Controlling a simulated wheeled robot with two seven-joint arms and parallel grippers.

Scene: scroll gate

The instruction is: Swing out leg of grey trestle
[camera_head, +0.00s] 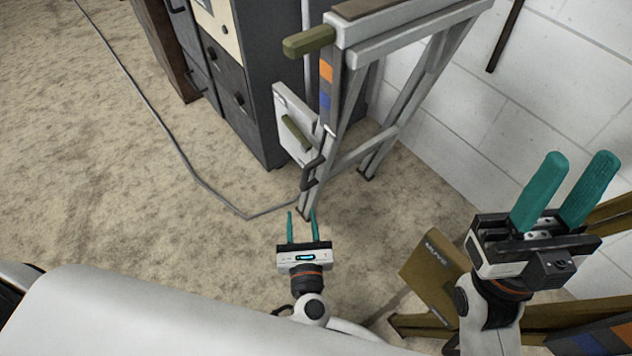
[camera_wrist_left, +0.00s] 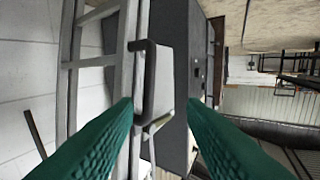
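The grey trestle (camera_head: 358,155) stands upright against the white wall in the head view. Its near leg carries orange and blue bands and a dark bar handle (camera_head: 311,175) low down. A light panel (camera_head: 294,112) with an olive grip sits beside that leg. My left gripper (camera_head: 301,214) is open and empty, in front of the trestle near the foot of the leg. In the left wrist view the dark handle (camera_wrist_left: 148,80) and grey leg (camera_wrist_left: 130,50) show ahead, left of centre, apart from the fingers. My right gripper (camera_head: 566,190) is open and empty at the right.
A dark cabinet (camera_head: 250,90) stands left of the trestle. A cable (camera_head: 172,140) lies across the carpet. A brown box (camera_head: 436,268) and olive beams (camera_head: 425,322) lie at the lower right. Carpet at the left is mostly clear.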

